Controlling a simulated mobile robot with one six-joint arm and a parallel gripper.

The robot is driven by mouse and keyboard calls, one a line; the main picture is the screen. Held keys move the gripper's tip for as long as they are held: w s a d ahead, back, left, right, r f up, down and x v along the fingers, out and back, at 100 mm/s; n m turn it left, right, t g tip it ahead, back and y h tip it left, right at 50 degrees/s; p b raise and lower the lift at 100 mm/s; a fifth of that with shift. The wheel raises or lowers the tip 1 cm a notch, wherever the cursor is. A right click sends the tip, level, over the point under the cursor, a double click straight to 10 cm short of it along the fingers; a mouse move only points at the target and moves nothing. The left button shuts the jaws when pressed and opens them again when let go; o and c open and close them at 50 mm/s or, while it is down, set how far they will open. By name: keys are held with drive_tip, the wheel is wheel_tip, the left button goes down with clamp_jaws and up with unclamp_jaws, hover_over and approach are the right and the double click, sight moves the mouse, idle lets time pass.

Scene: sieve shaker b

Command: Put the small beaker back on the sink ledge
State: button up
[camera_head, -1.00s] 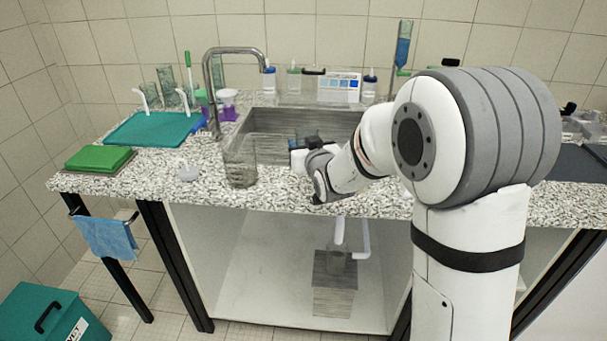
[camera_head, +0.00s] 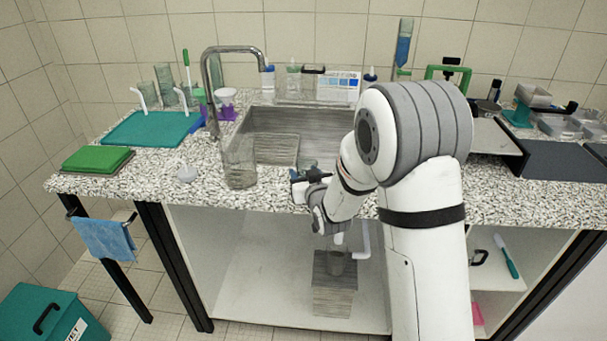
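A clear glass beaker (camera_head: 240,168) stands upright on the speckled counter at the sink's front left corner. I cannot tell if it is the small beaker. The grey sink basin (camera_head: 275,125) lies behind it, and the sink ledge (camera_head: 218,143) shows as a speckled strip along the basin's left side. My gripper (camera_head: 298,180) is over the counter's front edge, right of the beaker and apart from it. Its fingers are small, dark and seen from behind; I cannot make out whether they are open or hold anything.
A tap (camera_head: 212,85) arches over the sink. A teal tray (camera_head: 150,130) and green pads (camera_head: 98,158) lie at left. Bottles (camera_head: 293,82) and a blue chart (camera_head: 338,86) stand behind the sink. A dark grey slab (camera_head: 560,160) lies at right.

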drive_tip(key=shift+f, duration=0.1)
drive_tip(key=o, duration=1)
drive_tip(key=shift+o, duration=0.2)
